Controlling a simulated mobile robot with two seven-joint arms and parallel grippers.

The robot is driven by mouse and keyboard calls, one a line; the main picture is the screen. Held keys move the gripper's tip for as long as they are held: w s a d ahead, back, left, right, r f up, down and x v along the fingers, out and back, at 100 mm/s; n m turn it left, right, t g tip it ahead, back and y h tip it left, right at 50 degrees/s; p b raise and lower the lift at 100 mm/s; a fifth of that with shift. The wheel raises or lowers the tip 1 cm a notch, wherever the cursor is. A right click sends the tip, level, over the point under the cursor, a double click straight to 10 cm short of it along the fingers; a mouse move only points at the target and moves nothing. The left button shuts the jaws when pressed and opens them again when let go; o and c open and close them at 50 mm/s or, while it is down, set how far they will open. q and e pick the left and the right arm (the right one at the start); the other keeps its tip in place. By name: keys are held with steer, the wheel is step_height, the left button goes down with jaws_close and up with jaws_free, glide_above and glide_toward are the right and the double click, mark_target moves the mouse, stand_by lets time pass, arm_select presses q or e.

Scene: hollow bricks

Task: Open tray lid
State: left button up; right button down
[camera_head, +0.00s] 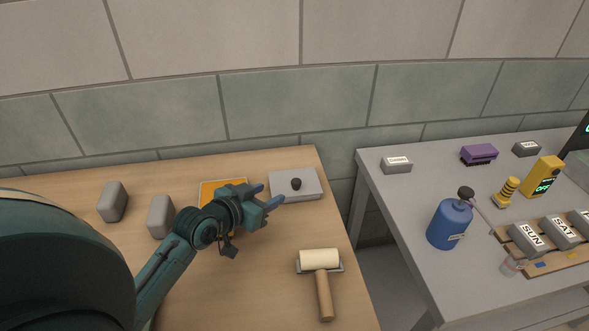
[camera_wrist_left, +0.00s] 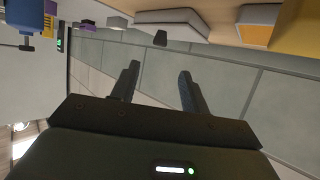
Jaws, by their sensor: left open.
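The grey tray (camera_head: 310,191) sits on the wooden table near its back right corner, its lid closed, with a dark knob (camera_head: 296,184) on top. The tray (camera_wrist_left: 185,24) and its knob (camera_wrist_left: 160,38) also show upside down near the top of the left wrist view. My left gripper (camera_head: 268,195) is open, its two fingers pointing right, just left of the knob in the head view. In the left wrist view the gap between its fingers (camera_wrist_left: 160,72) is empty, and the knob appears beyond the fingertips. My right gripper is not in view.
An orange panel (camera_head: 210,190) lies partly behind my left arm. Two grey blocks (camera_head: 113,202) (camera_head: 161,216) stand farther left. A roller with a wooden handle (camera_head: 321,262) lies in front. A grey table (camera_head: 400,220) with a blue bottle (camera_head: 449,225) stands right, across a gap.

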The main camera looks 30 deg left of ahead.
mark_target(296, 181)
arm_select(q)
steer(key=x, duration=1.3)
steer(key=shift+w+d+r+p, duration=0.1)
steer(key=shift+r+p, duration=0.05)
steer(key=shift+p, duration=0.2)
steer(key=shift+c, duration=0.6)
jaws_close()
